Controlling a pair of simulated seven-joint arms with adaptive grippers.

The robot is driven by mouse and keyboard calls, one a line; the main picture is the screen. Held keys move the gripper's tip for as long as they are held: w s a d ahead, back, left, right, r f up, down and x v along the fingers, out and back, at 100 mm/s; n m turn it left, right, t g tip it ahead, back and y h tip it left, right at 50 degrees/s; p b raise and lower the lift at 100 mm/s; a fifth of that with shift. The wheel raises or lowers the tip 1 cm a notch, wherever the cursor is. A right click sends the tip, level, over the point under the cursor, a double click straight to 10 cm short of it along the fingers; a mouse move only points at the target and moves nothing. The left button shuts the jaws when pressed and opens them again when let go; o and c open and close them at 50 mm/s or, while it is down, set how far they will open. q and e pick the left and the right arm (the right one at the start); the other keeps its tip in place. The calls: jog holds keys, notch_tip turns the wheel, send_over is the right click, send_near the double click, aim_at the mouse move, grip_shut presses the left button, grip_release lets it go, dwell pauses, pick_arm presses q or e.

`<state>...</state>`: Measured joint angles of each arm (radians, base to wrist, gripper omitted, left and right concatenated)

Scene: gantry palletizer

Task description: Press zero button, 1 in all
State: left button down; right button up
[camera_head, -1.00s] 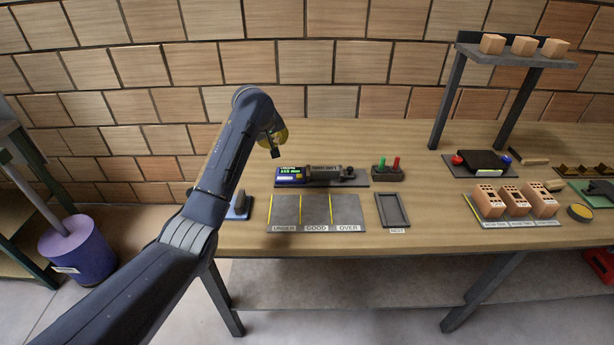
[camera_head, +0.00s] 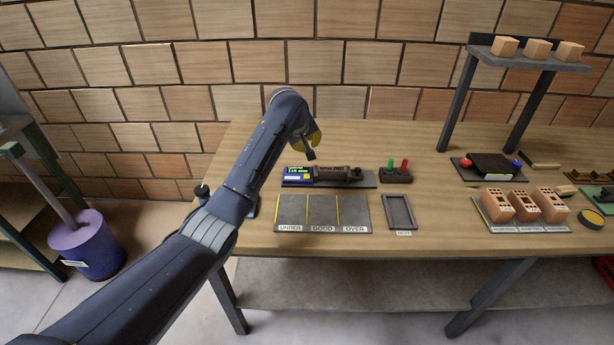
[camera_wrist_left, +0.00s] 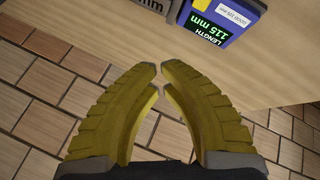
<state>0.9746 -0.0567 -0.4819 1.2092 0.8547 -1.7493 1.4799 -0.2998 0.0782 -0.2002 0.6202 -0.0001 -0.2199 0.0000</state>
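The measuring device (camera_head: 328,174) lies on the workbench, with a blue display panel (camera_head: 298,173) at its left end. In the left wrist view the panel (camera_wrist_left: 222,20) reads LENGTH 115 mm in green, at the top edge. I cannot make out a button marked zero in either view. My left gripper (camera_head: 312,153) is just above and behind the device in the head view. In the left wrist view its yellow fingers (camera_wrist_left: 158,67) curve in until their tips almost meet, with nothing between them. My right gripper is not in view.
A mat marked UNDER, GOOD, OVER (camera_head: 322,212) and an empty tray (camera_head: 399,212) lie in front of the device. A box with green and red buttons (camera_head: 396,175) stands to its right. A shelf (camera_head: 530,55) and several brown blocks are farther right.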

pick_arm(q)
jog(key=shift+f, duration=4.25)
jog(key=shift+f, duration=0.15)
jog(key=shift+f, duration=0.25)
jog(key=shift+f, duration=0.5)
jog(key=shift+r, duration=0.9)
jog(key=shift+r, duration=0.15)
jog(key=shift+r, duration=2.4)
